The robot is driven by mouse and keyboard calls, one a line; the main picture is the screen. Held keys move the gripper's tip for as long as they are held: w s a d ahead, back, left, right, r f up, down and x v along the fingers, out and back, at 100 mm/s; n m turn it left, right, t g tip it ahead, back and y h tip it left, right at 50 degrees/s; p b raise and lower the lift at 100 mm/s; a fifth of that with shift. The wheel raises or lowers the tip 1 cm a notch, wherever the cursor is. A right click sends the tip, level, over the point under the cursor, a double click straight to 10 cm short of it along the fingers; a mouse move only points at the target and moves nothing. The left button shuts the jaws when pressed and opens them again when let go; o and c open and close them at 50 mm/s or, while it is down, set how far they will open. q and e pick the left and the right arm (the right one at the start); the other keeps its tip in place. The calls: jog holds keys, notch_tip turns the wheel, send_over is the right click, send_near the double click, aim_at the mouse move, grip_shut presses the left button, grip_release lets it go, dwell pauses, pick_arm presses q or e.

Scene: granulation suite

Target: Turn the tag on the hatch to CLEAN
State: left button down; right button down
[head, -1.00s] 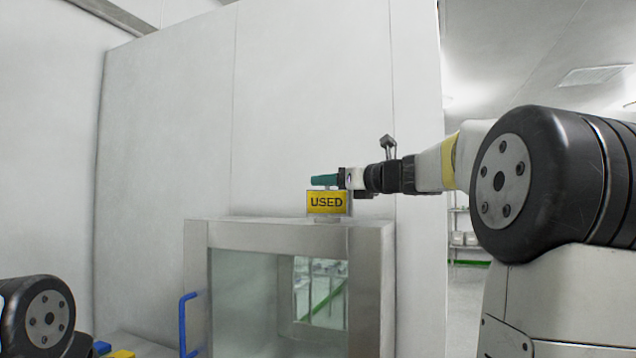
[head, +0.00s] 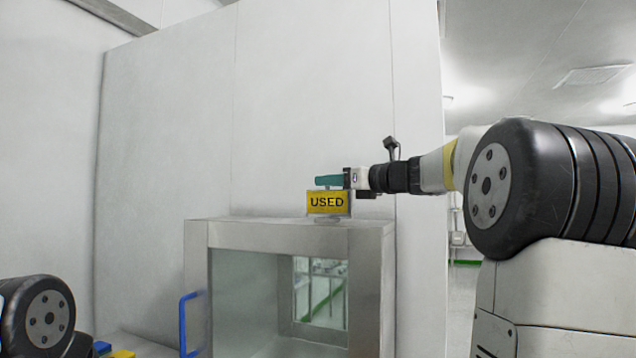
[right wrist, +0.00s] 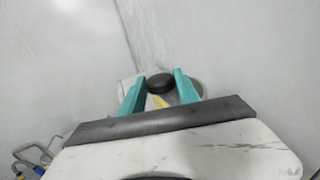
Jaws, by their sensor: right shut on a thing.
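The yellow tag (head: 328,202) stands on top of the hatch (head: 290,236) and reads USED towards me. My right gripper (head: 328,181) is at the tag's top edge, its teal fingers pointing left. In the right wrist view, a black round knob (right wrist: 160,84) and a bit of yellow (right wrist: 158,101) show between the two fingers of the gripper (right wrist: 159,77). The gripper is shut on the tag at this knob; the exact contact is hard to see. My left gripper is out of view; only part of that arm shows at lower left.
The hatch has a glass door with a blue handle (head: 188,322) on its left side. A plain white wall (head: 310,120) rises close behind the tag. Blue and yellow items (head: 120,353) lie at lower left. The space above the hatch is otherwise clear.

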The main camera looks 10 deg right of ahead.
jog(key=n+g+y, duration=0.4)
jog(key=g, duration=0.1)
jog(key=shift+w+d+f+y, duration=0.1)
jog(key=shift+w+d+y, duration=0.2)
jog(key=shift+n+g+y, duration=0.8)
jog(key=shift+n+g, duration=0.4)
jog(key=shift+g, duration=0.2)
jog(key=c, duration=0.9)
grip_release()
jog(key=v, duration=0.7)
jog(key=shift+d, duration=0.4)
